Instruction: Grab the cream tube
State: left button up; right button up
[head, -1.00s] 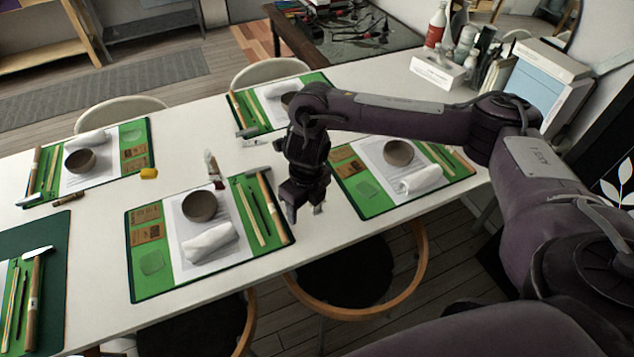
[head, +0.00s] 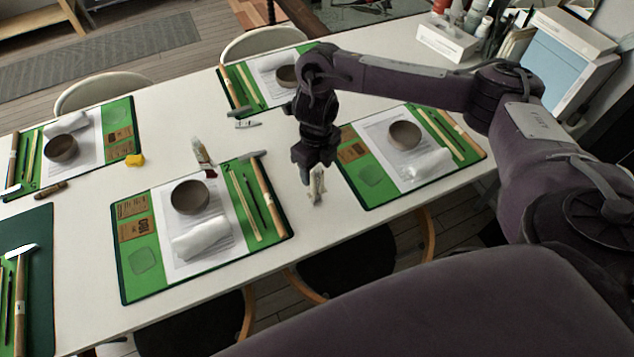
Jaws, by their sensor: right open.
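The cream tube (head: 317,187) stands or lies on the white table, in the gap between two green mats near the front edge. Its upper part is partly hidden by my right gripper. My right gripper (head: 311,172) is open and points down, with its fingers just above or around the tube's far end; I cannot tell if they touch it. My left gripper is not in view.
Green mats with grey bowls, white rolls and wooden tools lie on both sides (head: 145,285) (head: 372,178). A white box (head: 447,42) stands at the back right.

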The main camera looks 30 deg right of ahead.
aim_at(317, 192)
notch_tip(317, 192, down, 4)
jog(key=shift+s+r+b, duration=0.1)
jog(key=shift+s+b, duration=0.05)
jog(key=shift+b, duration=0.2)
jog(key=c, duration=1.1)
